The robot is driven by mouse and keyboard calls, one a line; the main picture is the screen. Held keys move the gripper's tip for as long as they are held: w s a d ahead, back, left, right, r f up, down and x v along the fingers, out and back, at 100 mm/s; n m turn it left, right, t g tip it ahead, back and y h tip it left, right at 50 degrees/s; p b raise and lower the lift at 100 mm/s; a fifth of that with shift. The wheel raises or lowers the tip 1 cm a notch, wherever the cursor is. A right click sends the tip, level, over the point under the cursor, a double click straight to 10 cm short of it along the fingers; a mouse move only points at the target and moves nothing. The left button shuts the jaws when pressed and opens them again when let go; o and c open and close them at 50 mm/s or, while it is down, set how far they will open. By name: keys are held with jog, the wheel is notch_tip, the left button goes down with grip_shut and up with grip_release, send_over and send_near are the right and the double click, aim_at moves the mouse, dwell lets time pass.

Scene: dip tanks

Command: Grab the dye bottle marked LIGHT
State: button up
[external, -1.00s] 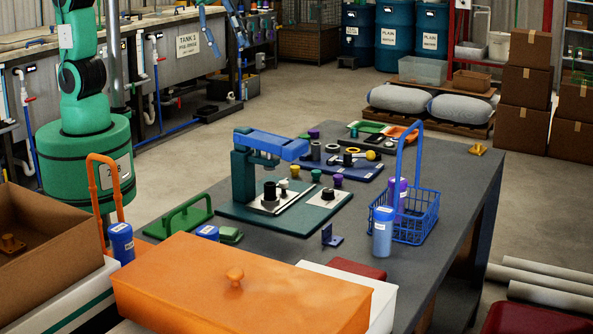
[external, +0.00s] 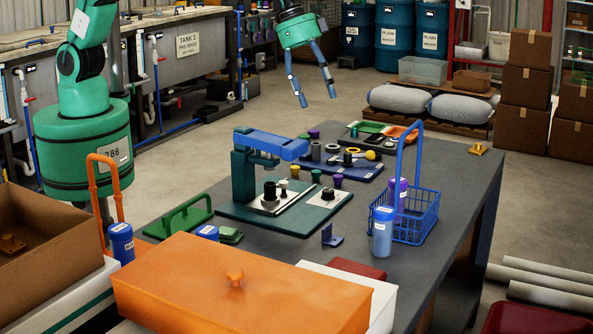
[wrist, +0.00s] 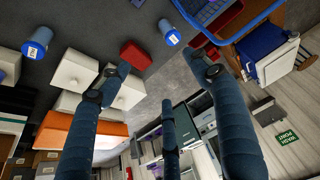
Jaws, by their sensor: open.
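Several capped bottles with white labels stand about the table; I cannot read the labels, so I cannot tell which is marked LIGHT. A light blue bottle (external: 382,238) stands upright beside the blue wire basket (external: 420,228). A purple bottle (external: 398,190) is at the basket. A darker blue bottle (external: 121,244) stands at the left by the orange handle, and another blue bottle (external: 207,232) is partly hidden behind the orange lid. The wrist view shows two blue bottles, a left one (wrist: 38,40) and a right one (wrist: 168,36). My gripper (external: 318,101) is open and empty, high beyond the table.
The orange lidded box (external: 240,290) and an open cardboard box (external: 50,235) fill the front. The basket's tall handle (external: 402,150) rises above the bottles. The right table strip is mostly clear.

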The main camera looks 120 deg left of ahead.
jog(key=p, duration=0.4)
send_near(382, 209)
notch_tip(382, 209, up, 3)
jog(key=shift+s+a+f, duration=0.1)
jog(key=shift+s+f, duration=0.05)
jog(key=shift+f, duration=0.3)
jog(key=shift+f, duration=0.1)
jog(key=shift+p+x, duration=0.7)
jog(key=shift+x, duration=3.55)
jog(key=shift+s+f, duration=0.1)
jog(key=shift+f, duration=0.05)
jog(key=shift+p+x, duration=0.8)
jog(key=shift+x, duration=1.65)
jog(key=shift+s, duration=0.1)
jog(key=c, duration=1.3)
